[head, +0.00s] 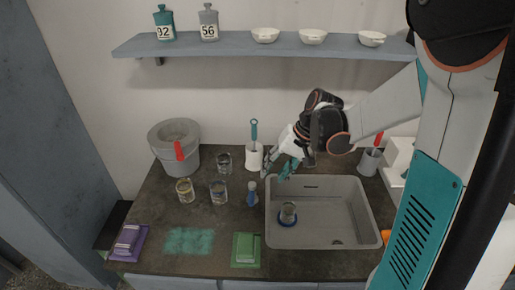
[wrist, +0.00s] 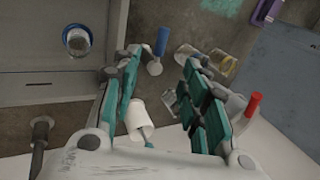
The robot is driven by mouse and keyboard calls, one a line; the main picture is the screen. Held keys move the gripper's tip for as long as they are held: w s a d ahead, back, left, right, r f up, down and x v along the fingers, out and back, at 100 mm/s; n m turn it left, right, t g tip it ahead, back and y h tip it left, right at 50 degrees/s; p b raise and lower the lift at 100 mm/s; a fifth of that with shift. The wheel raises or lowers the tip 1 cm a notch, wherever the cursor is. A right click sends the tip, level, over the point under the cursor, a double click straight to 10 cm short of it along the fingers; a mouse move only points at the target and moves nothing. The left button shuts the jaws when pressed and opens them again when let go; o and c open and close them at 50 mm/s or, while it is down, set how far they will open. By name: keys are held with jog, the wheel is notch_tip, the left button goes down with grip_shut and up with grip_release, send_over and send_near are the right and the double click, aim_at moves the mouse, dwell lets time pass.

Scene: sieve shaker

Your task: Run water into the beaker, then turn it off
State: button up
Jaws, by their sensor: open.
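A clear beaker (head: 288,212) stands upright in the left part of the grey sink (head: 345,205), on a blue ring. It also shows in the wrist view (wrist: 77,40), at the upper left. I cannot tell whether it holds water, and no stream shows. A dark tap-like fitting (wrist: 40,132) stands by the sink's edge at the lower left of the wrist view; my arm mostly hides that area in the head view. My gripper (head: 278,168) is open and empty above the back left edge of the sink. Its spread teal fingers (wrist: 162,72) show in the wrist view.
A white brush holder (head: 254,157) stands close left of my gripper. Several glass vessels and a grey bucket (head: 174,146) stand further left. A shelf (head: 260,46) spans the wall above.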

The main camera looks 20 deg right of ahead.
aim_at(253, 197)
jog(key=b+x, duration=0.4)
jog(key=x, duration=1)
jog(key=shift+b, duration=0.35)
jog(key=shift+r, duration=0.1)
grip_shut()
